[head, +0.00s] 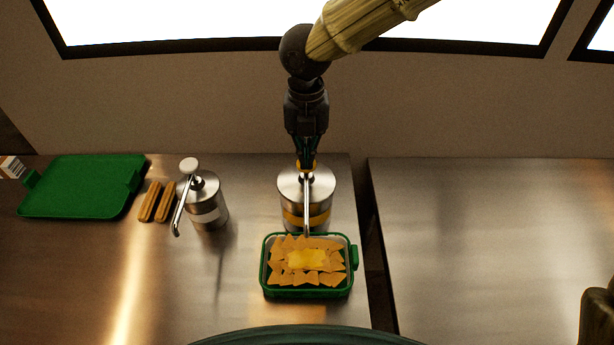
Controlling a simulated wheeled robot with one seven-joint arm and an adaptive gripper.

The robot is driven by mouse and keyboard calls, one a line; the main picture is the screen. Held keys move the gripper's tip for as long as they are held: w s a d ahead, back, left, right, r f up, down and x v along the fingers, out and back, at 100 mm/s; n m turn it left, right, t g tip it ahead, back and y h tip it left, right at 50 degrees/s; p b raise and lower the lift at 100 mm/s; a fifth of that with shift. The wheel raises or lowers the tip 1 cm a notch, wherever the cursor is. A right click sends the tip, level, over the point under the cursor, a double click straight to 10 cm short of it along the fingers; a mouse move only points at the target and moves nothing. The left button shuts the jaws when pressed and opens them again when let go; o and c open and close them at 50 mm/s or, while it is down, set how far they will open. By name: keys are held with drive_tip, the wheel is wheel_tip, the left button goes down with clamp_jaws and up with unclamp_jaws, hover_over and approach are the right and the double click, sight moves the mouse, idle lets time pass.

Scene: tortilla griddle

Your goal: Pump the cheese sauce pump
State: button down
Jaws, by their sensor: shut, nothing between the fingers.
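The cheese sauce pump (293,214) is a steel canister with a yellow band, standing upright near the right end of the left counter. Its spout points toward the front, over a green tray (354,262) of tortilla chips. Yellow sauce (306,259) lies on the middle of the chips (282,272). My gripper (306,162) is shut and points straight down at the top of the pump. It covers most of the pump head, and its fingertips appear to touch it. Nothing shows between the fingers.
A second steel pump (208,214) with a pale band stands to the left. A gap separates this counter (110,290) from the bare right counter (490,240). A wall with windows is behind.

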drive_tip(key=shift+r+p, duration=1.35)
drive_tip(key=shift+r, duration=0.1)
drive_tip(key=shift+f, duration=0.15)
